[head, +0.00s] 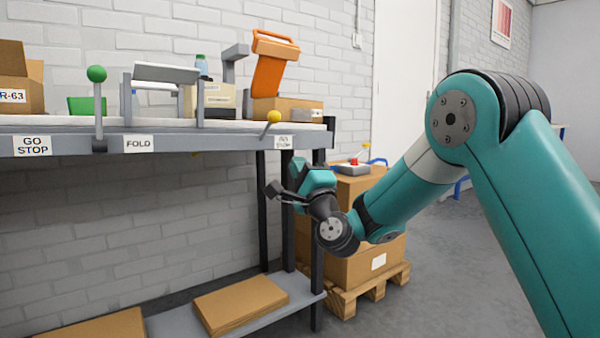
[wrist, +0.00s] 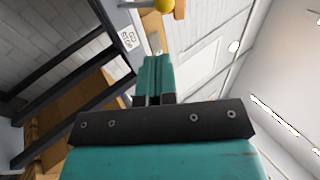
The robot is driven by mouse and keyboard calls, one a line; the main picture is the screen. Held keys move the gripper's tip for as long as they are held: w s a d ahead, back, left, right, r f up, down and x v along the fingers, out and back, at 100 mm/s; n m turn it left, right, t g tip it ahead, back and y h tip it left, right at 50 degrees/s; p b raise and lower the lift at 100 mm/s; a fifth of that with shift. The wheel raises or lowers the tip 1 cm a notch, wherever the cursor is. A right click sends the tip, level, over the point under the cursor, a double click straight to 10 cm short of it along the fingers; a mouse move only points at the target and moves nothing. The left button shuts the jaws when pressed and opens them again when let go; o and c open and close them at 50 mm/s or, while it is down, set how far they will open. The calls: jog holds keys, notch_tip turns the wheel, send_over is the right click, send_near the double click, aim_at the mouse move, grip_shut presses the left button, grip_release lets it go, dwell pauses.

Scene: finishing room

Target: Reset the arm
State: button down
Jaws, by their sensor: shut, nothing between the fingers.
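My teal arm reaches in from the right of the head view, bent down at the elbow. My gripper (head: 276,191) is at its far end, in front of the bench's right legs and below the bench top. It is shut and empty. In the wrist view the shut gripper (wrist: 156,50) points up the picture towards the bench edge. A yellow ball knob (head: 274,116) stands at the bench edge just above my gripper, apart from it; the knob also shows at the top of the wrist view (wrist: 164,5).
The bench (head: 220,141) carries a green-knobbed lever (head: 97,75), a grey folding frame (head: 165,73) and an orange device (head: 270,68). Flat cardboard (head: 238,303) lies on its lower shelf. Boxes on a pallet (head: 372,290) stand behind my arm, with a red-button control box (head: 352,168) on top. Open floor lies right.

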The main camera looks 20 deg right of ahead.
jog(key=s+a+r+n+g+y+p, duration=0.2)
jog(key=s+a+n+g+y+p, duration=0.5)
jog(key=s+a+n+g, duration=0.65)
jog(key=s+d+f+n+g+h+p, duration=0.2)
jog(key=s+d+n+g, duration=0.15)
jog(key=s, duration=0.55)
jog(key=s+d+f+n+g+h+p, duration=0.1)
jog(key=s+d+n+g+h+p, duration=0.2)
jog(key=s, duration=0.5)
jog(key=s+d+f+n+g+h, duration=0.25)
jog(key=s+n+g, duration=0.2)
jog(key=s, duration=0.45)
notch_tip(320, 180, up, 38)
jog(key=p, duration=3.7)
jog(key=shift+d+r+p, duration=0.15)
jog(key=shift+d+p, duration=0.05)
jog(key=shift+p, duration=0.2)
jog(key=shift+w+t+y, duration=0.1)
jog(key=shift+t+y, duration=0.15)
jog(key=shift+w, duration=0.1)
